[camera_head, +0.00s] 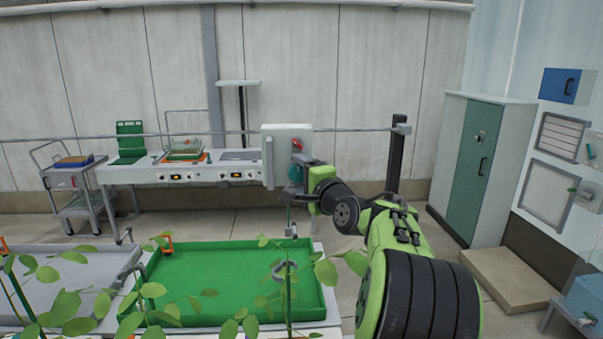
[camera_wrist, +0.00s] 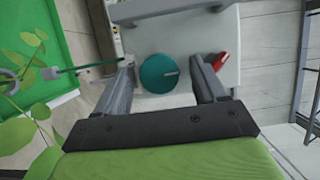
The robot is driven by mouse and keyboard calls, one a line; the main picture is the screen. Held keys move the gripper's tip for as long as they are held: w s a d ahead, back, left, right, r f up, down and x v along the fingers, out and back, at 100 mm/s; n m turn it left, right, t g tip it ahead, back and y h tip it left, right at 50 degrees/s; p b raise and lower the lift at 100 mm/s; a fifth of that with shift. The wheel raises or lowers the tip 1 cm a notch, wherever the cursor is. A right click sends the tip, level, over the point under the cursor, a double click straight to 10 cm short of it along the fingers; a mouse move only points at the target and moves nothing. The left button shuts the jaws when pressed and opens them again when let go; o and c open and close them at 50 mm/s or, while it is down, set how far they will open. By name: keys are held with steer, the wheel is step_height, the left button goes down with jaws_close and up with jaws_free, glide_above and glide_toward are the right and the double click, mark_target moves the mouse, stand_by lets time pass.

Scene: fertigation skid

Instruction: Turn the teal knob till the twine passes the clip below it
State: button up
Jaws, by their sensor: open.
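The teal knob (camera_head: 294,173) is on the pale box (camera_head: 280,143) beside my arm. In the wrist view the knob (camera_wrist: 155,75) is round, with a short pale mark near its right edge. My gripper (camera_wrist: 162,78) is open, with one finger on each side of the knob; I cannot tell whether they touch it. In the head view my gripper (camera_head: 305,172) partly hides the knob. A thin green line, possibly the twine (camera_wrist: 90,68), runs left from near the left finger. A grey hook or ring (camera_head: 285,270) hangs below; I cannot tell whether it is the clip.
A red lever (camera_wrist: 221,60) is on the box close to the right finger. Leafy plants (camera_head: 150,290) stand in front of the green tray (camera_head: 225,285). A horizontal rail (camera_head: 355,130) crosses behind the box. A white bench (camera_head: 135,175) is behind to the left.

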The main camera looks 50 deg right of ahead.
steer(key=shift+a, duration=0.1)
steer(key=c, duration=1.1)
steer(key=shift+o, duration=0.2)
